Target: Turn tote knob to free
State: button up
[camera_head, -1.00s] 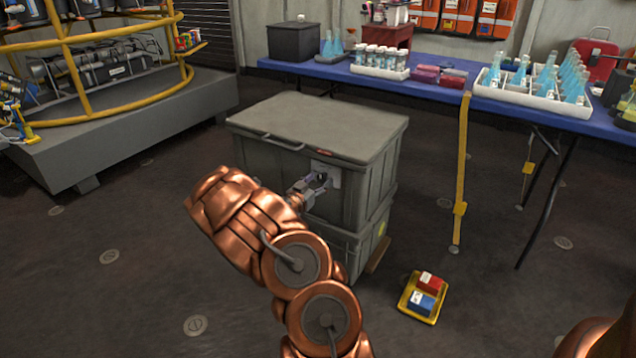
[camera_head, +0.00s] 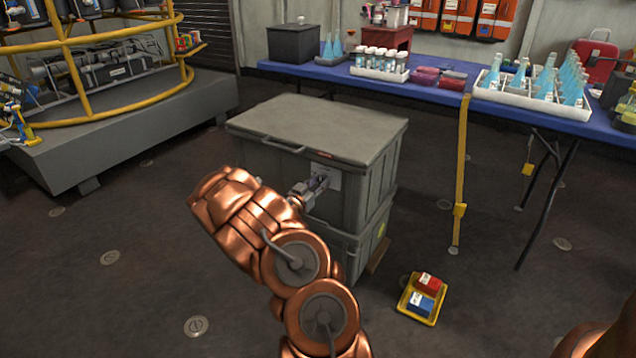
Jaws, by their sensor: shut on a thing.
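The grey tote (camera_head: 350,133) with a flat lid stands on another grey tote in the middle of the view. A pale plate (camera_head: 331,178) sits on its front face below a small red label. My gripper (camera_head: 318,184) is at this plate, at the end of my copper arm. It is shut on the tote knob, which is mostly hidden behind the fingers. The knob's turn position cannot be made out.
A blue-covered table (camera_head: 440,88) with bottles and racks stands behind. A yellow tray (camera_head: 422,299) with a red and a blue box lies on the floor at right. A grey platform (camera_head: 130,125) with yellow rails stands at left. Floor between is clear.

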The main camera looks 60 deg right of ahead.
jog(key=n+p, duration=0.2)
jog(key=p, duration=0.1)
jog(key=n+p, duration=0.1)
jog(key=p, duration=0.2)
jog(key=shift+r+n+p, duration=0.3)
jog(key=shift+r+n, duration=0.05)
jog(key=shift+n, duration=0.05)
jog(key=n+p, duration=0.5)
jog(key=p, duration=0.2)
jog(key=n+p, duration=0.4)
jog(key=shift+n, duration=0.4)
jog(key=shift+f+n+p, duration=0.2)
jog(key=shift+n+p, duration=1.4)
jog(key=shift+n, duration=0.3)
jog(key=o, duration=1.1)
jog(key=shift+f, duration=0.1)
jog(key=shift+o, duration=0.2)
